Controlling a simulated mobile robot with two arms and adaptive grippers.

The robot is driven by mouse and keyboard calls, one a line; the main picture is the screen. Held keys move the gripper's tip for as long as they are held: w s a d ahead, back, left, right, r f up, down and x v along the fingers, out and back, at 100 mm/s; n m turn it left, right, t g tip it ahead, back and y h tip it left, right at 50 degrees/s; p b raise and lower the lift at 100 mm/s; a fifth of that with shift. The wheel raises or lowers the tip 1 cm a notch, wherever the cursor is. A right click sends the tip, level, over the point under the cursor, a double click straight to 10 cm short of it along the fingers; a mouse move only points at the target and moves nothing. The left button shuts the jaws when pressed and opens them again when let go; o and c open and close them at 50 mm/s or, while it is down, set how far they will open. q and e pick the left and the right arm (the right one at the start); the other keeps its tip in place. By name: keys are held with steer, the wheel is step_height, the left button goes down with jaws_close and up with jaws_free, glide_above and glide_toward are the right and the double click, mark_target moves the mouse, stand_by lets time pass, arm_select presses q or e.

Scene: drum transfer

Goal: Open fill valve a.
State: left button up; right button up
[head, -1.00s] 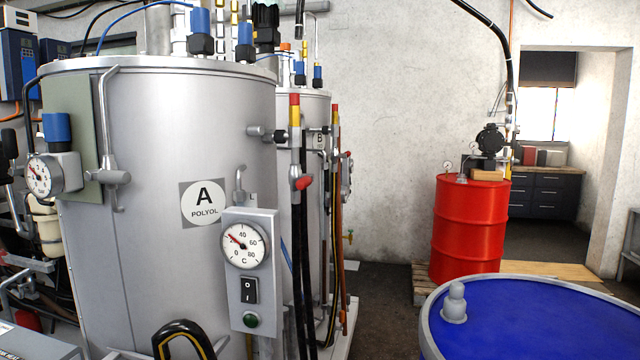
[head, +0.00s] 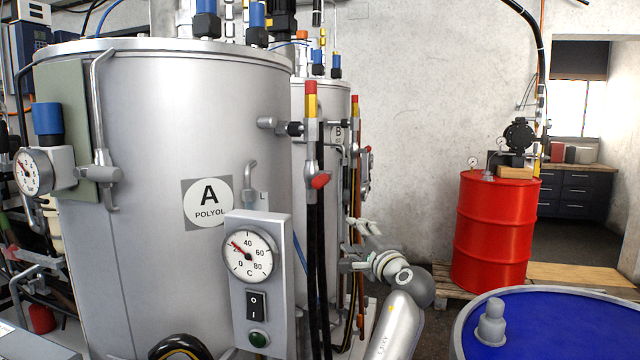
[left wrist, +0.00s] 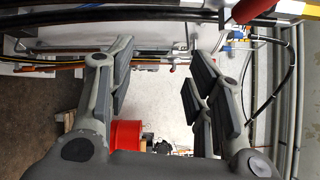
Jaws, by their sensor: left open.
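Tank A (head: 150,200) is the large silver vessel labelled "A POLYOL". At its right side a fill valve with a red handle (head: 320,181) sits on a vertical line with a red and yellow top, above dark hoses. My left gripper (head: 352,246) is right of and below this handle, beside the hoses, apart from the handle. In the left wrist view my left gripper (left wrist: 158,85) is open with nothing between its fingers. A red handle-like part (left wrist: 246,9) shows at the top edge there, outside the fingers. My right gripper is not in view.
A gauge and switch box (head: 258,285) stands out from tank A's front. Tank B (head: 305,105) is behind, with more hoses and valves. A red drum (head: 492,232) stands on a pallet, and a blue-topped drum (head: 575,330) is at the lower right.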

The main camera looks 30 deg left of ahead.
mark_target(324, 184)
arm_select(q)
steer(key=s+a+r+n+g+y, duration=0.2)
steer(key=s+r+y, duration=0.15)
steer(key=r, duration=0.65)
steer(key=shift+h, duration=0.35)
steer(key=p+x, duration=0.1)
steer(key=x, duration=0.4)
steer(key=p+x, duration=0.1)
steer(key=x, duration=0.2)
steer(key=shift+s+a+r+p, duration=0.1)
steer(key=shift+a+r+p, duration=0.15)
steer(key=shift+r+p, duration=0.05)
steer(key=shift+w+a, duration=0.35)
steer(key=shift+a, duration=0.2)
steer(key=shift+w+a, duration=0.15)
steer(key=shift+a, duration=0.05)
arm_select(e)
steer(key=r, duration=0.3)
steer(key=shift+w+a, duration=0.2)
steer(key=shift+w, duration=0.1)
arm_select(q)
jaws_close()
